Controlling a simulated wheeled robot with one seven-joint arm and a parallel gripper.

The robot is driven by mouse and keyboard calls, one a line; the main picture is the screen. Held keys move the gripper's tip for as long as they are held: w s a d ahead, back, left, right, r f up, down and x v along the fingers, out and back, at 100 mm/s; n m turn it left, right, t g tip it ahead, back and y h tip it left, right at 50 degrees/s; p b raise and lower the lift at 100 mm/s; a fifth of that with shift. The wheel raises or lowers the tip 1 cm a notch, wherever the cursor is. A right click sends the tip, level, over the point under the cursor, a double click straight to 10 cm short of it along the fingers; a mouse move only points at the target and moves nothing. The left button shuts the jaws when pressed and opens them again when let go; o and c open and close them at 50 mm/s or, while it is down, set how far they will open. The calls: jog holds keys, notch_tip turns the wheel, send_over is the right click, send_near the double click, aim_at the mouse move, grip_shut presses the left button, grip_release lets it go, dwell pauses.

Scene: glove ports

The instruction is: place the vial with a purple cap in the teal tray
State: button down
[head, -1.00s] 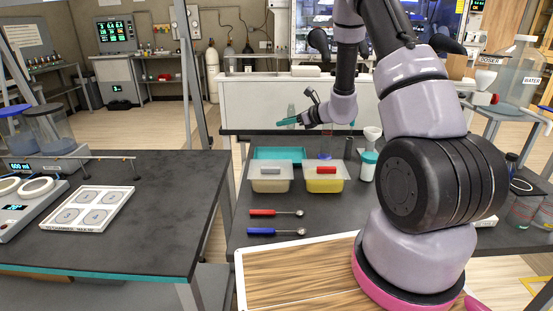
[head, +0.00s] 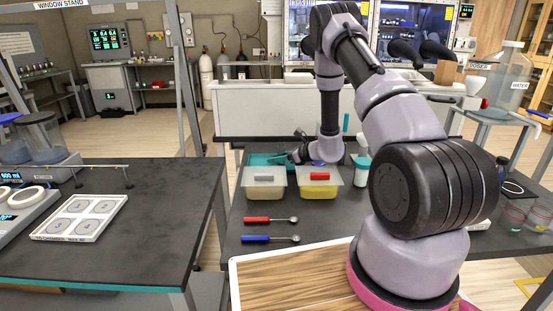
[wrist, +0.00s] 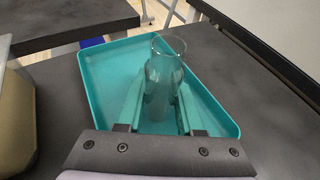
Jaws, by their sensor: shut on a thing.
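The teal tray (head: 257,160) lies behind the two lidded tubs in the head view, and its rim (wrist: 86,92) fills much of the wrist view. My gripper (wrist: 160,92) has its teal fingers shut on a clear glass vial (wrist: 164,66), over the inside of the tray. The vial looks nearly upright, and I see no purple cap on it. I cannot tell whether its base touches the tray floor. In the head view my gripper (head: 280,159) is low at the tray, and the vial cannot be made out there.
A grey-handled tub (head: 264,191) and a yellow-filled tub (head: 317,191) stand in front of the tray. A white bottle with a teal cap (head: 362,172) stands to the right. Red (head: 257,219) and blue (head: 256,239) handled tools lie on clear bench in front.

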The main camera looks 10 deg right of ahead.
jog(key=c, duration=0.5)
grip_release()
jog(key=shift+c, duration=0.2)
jog(key=shift+r, duration=0.1)
jog(key=v, duration=1.2)
jog(key=shift+r, duration=0.1)
jog(key=s+a+r+n+g, duration=0.2)
jog(key=s+a+r+n, duration=0.15)
jog(key=r, duration=0.35)
jog(key=s+a+r+n+g, duration=0.25)
jog(key=s+r+n, duration=0.2)
jog(key=r, duration=0.35)
jog(key=s+a+r+n+g, duration=0.2)
jog(key=s+a+r+n, duration=0.2)
jog(key=r, duration=0.3)
jog(key=s+d+r+n+t+h, duration=0.2)
jog(key=s+d+r+n+h, duration=0.1)
jog(key=s, duration=0.5)
jog(key=s+d+r+n+t+h, duration=0.2)
jog(key=s+d+r+n+h, duration=0.1)
jog(key=s+r+n+h, duration=0.2)
jog(key=s+r+n, duration=0.2)
jog(key=s+r, duration=0.2)
jog(key=r, duration=0.1)
jog(key=shift+s+t, duration=0.35)
